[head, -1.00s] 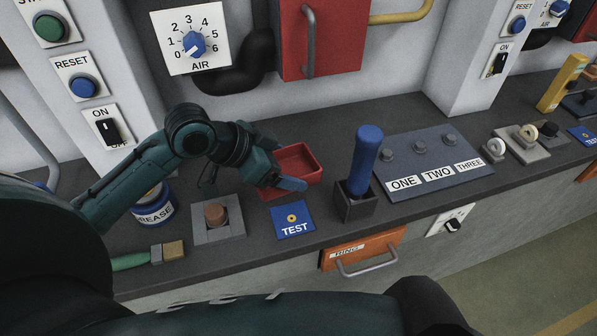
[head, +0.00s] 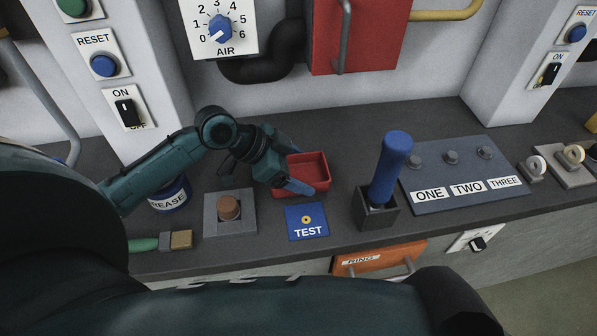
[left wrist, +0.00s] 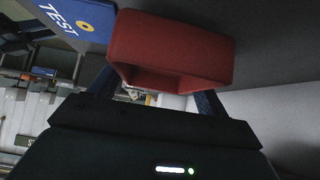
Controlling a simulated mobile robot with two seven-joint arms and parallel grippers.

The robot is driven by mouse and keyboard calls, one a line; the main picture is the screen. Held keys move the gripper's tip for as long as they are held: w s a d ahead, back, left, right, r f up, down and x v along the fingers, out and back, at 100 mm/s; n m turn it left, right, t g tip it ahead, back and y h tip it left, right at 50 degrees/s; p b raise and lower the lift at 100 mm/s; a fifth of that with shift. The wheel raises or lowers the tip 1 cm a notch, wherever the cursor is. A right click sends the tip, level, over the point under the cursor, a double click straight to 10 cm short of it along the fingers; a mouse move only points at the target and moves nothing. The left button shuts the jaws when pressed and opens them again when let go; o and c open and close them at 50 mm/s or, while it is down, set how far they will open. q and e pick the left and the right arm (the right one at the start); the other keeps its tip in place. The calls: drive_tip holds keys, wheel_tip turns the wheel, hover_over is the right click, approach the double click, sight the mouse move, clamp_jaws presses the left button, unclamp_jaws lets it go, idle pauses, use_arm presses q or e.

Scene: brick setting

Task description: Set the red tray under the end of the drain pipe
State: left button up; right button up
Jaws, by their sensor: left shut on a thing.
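The small red tray (head: 317,184) is at the counter, behind the blue TEST plate (head: 307,222). My left gripper (head: 291,167) is shut on it from the left, with one finger along its front side and the other at its back. In the left wrist view the tray (left wrist: 172,48) sits between the fingers. I cannot tell whether its base touches the counter. A thick black pipe (head: 262,68) bends along the wall under the AIR dial, behind and left of the tray; it looks like the drain pipe. My right gripper is not in view.
A blue-handled lever (head: 390,168) stands close right of the tray, with the ONE-TWO-THREE panel (head: 467,174) beyond. At left are a brown button on a grey base (head: 229,208), a grease tin (head: 172,196) and a brush (head: 178,241). Counter between tray and wall is clear.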

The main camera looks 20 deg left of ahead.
use_arm(q)
drive_tip(key=shift+f, duration=0.7)
drive_tip(key=shift+f, duration=0.1)
drive_tip(key=o, duration=1.4)
